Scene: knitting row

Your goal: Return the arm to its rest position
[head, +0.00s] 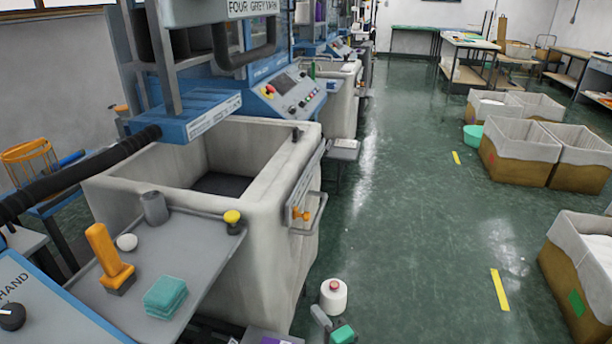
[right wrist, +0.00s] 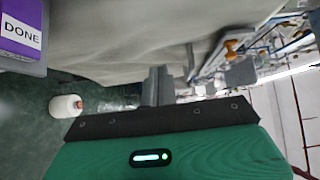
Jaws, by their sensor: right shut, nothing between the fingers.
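My right gripper (head: 319,313) is low at the bottom middle of the head view, a green body with grey fingers. It is beside the big grey bin (head: 262,240), to the right of its front wall. In the right wrist view its fingers (right wrist: 157,75) are shut together with nothing between them. My left gripper is not in view. Most of my right arm is out of the head view.
A white yarn cone (head: 333,296) with a red top stands near the right gripper. A grey shelf (head: 110,305) holds an orange-handled tool (head: 107,257) and teal blocks (head: 166,296). A purple DONE label (right wrist: 21,32) shows close by.

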